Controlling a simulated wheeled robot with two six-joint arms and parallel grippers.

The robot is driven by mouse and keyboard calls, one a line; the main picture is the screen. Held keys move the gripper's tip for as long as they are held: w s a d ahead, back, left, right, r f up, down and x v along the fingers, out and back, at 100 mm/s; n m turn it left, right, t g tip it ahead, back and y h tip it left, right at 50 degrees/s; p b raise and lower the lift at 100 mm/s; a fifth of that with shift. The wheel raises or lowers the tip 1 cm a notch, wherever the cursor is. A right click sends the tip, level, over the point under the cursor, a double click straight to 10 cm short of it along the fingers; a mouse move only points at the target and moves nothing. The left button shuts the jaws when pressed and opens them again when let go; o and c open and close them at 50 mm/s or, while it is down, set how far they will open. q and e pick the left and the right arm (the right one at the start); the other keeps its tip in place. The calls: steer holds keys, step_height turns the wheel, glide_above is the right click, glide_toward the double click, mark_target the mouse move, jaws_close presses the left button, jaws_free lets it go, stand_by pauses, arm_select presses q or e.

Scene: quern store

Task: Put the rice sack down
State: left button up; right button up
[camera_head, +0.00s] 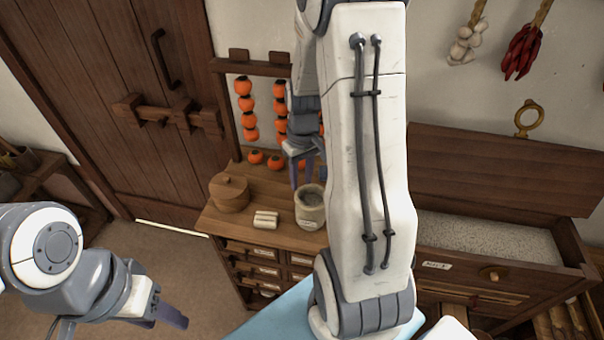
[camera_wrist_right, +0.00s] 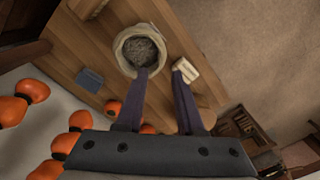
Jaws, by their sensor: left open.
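The rice sack (camera_head: 311,207) is a small, pale, open-topped bag with a label on its front. It stands upright on top of the wooden drawer chest (camera_head: 275,236), and its grainy filling shows in the right wrist view (camera_wrist_right: 140,50). My right gripper (camera_head: 302,178) points down just above the sack. In the right wrist view its fingers (camera_wrist_right: 161,75) are apart with nothing clearly between them; the left finger overlaps the sack's rim, and I cannot tell whether it touches. My left gripper (camera_head: 165,314) is open and empty at the lower left, away from the chest.
Strings of orange fruit (camera_head: 245,108) hang on a rack behind, with loose fruit below. An open grain bin (camera_head: 490,238) is at the right, partly behind my right arm. The floor at left is clear.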

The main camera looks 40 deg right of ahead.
steer(key=s+a+r+n, duration=0.15)
steer(key=a+r, duration=0.25)
steer(key=a, duration=0.4)
steer(key=s+a+r+n, duration=0.1)
steer(key=a+r+n, duration=0.15)
steer(key=a, duration=0.55)
steer(key=s+a+r+n, duration=0.3)
steer(key=s+a+n, duration=0.1)
steer(key=s+a, duration=0.7)
steer(key=s, duration=0.3)
steer(key=shift+a+r+y, duration=0.25)
steer(key=shift+y, duration=0.05)
steer(key=shift+o, duration=1)
step_height(320, 180, down, 8)
steer(key=b, duration=0.8)
steer(key=shift+r, duration=0.3)
